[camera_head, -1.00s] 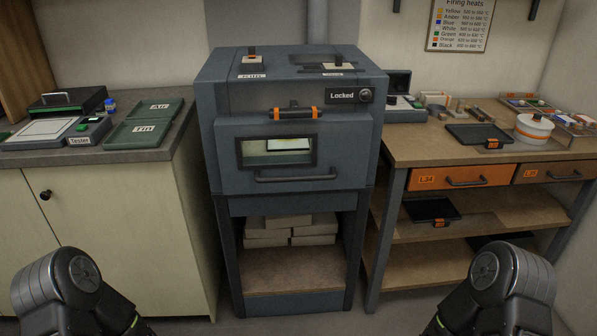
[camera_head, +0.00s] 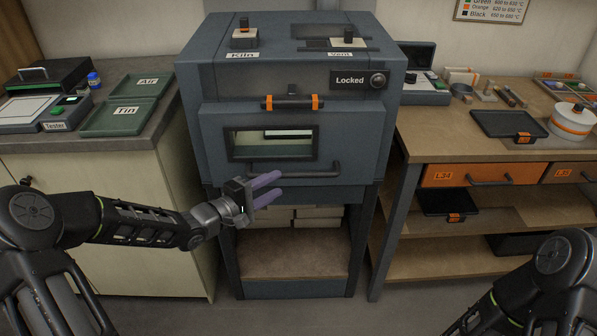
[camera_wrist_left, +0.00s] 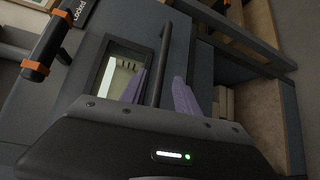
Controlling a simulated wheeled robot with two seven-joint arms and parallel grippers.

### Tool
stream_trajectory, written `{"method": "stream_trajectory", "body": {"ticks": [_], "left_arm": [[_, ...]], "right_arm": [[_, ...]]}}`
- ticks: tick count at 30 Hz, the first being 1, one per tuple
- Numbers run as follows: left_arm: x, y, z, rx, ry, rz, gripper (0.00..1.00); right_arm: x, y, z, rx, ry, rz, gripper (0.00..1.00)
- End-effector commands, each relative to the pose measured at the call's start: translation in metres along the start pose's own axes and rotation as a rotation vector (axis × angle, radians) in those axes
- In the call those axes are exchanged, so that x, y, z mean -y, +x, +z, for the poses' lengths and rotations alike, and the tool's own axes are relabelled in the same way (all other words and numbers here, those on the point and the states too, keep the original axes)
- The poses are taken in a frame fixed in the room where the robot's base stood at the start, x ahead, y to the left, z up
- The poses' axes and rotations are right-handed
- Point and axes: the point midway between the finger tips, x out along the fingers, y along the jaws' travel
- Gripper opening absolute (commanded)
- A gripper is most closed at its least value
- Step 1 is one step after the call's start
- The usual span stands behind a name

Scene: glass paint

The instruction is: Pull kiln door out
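The kiln (camera_head: 350,185) is a blue-grey cabinet with a windowed front door (camera_head: 215,150), and the door is shut. A dark horizontal handle bar (camera_head: 318,173) runs under the window. A latch bar with orange bands (camera_head: 291,102) sits above the door, beside a "Locked" sign (camera_head: 350,81). My left gripper (camera_head: 268,190) has purple fingers spread apart, in front of the handle's left part. In the left wrist view, the handle (camera_wrist_left: 161,65) shows in line with the gap between the open fingers (camera_wrist_left: 162,95); contact cannot be told. My right gripper is out of view.
A left counter holds a tester (camera_head: 58,126) and green trays marked Air (camera_head: 150,86) and Tin (camera_head: 115,118). A right workbench (camera_head: 440,140) has orange-fronted drawers (camera_head: 484,175), a black tray (camera_head: 508,124) and a white pot (camera_head: 571,122). The floor before the kiln is clear.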

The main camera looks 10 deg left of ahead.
Motion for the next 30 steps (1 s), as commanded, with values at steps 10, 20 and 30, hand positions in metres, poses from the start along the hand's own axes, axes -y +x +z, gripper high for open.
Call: {"method": "stream_trajectory", "body": {"ticks": [10, 20, 30], "left_arm": [[0.001, 0.004, 0.0, 0.0, -0.002, -0.002, 0.38], [0.001, 0.046, 0.001, 0.002, -0.001, 0.0, 0.38], [0.002, 0.078, 0.001, 0.0, 0.0, -0.003, 0.38]], "right_arm": [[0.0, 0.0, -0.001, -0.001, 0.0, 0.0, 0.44], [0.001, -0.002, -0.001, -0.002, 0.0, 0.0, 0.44], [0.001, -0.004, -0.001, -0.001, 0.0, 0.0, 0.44]]}}
